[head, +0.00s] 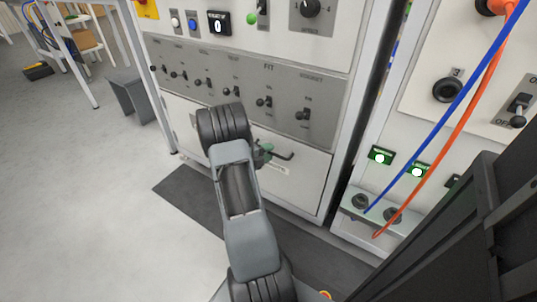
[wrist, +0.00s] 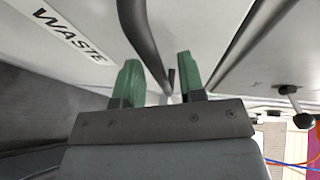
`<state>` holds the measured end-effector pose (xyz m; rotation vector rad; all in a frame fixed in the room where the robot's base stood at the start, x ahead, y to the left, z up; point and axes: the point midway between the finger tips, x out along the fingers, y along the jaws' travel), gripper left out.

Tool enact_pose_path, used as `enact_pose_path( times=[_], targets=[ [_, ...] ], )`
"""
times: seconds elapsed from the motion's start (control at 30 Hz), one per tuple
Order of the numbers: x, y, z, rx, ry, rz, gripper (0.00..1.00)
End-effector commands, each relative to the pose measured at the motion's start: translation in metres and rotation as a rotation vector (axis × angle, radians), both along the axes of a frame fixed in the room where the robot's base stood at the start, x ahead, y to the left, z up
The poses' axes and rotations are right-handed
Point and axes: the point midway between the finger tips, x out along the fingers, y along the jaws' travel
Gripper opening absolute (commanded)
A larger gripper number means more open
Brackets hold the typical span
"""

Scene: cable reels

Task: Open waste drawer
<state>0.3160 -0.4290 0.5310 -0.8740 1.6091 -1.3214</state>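The waste drawer (head: 305,180) is a white panel low on the cabinet, and its front looks flush with the cabinet. Its dark bar handle (head: 284,155) is partly hidden by my arm and gripper. In the wrist view the drawer's WASTE label (wrist: 70,36) is at the upper left, and the dark handle (wrist: 143,42) runs down toward the gap between my fingers. My gripper (wrist: 160,85) has green fingertips standing apart, with the handle bar seemingly between them; contact cannot be made out. In the head view my gripper (head: 263,153) is at the handle's left end.
A grey panel with several toggle switches (head: 267,102) is above the drawer. One switch lever (wrist: 289,90) shows at the right in the wrist view. Blue and orange cables (head: 450,120) hang at the right cabinet. Open floor (head: 90,200) lies to the left.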

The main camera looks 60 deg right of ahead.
Motion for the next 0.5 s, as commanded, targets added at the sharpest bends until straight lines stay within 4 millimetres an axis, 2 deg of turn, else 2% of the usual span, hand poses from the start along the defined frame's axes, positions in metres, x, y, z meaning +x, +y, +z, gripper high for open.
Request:
enact_pose_path(
  times=[0.37, 0.5],
  targets=[
    [-0.0019, -0.0046, -0.0006, 0.000, 0.000, 0.001, 0.37],
    [-0.0018, -0.0045, -0.0006, 0.000, 0.000, 0.001, 0.26]
  ],
)
